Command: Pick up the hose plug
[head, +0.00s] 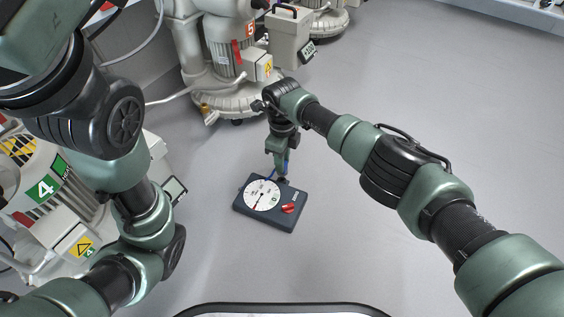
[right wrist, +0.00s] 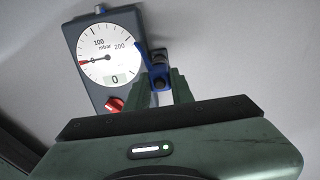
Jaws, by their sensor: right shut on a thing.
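The hose plug (right wrist: 158,70) is a small blue and dark piece between the fingertips in the right wrist view. Its blue part shows only as a thin sliver in the head view. My right gripper (head: 281,176) points down at the far edge of a dark gauge box (head: 271,221). In the right wrist view its fingers (right wrist: 161,88) are shut on the plug. I cannot tell whether the plug is still joined to the box. My left arm is at the left of the head view, but its gripper is out of view.
The box has a round white dial (head: 262,195) and a red knob (head: 288,208). Grey machines numbered 4 (head: 46,187) and 5 (head: 235,60) stand at the left and the back. A pale hose (head: 195,91) runs beside machine 5. The floor at the right is clear.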

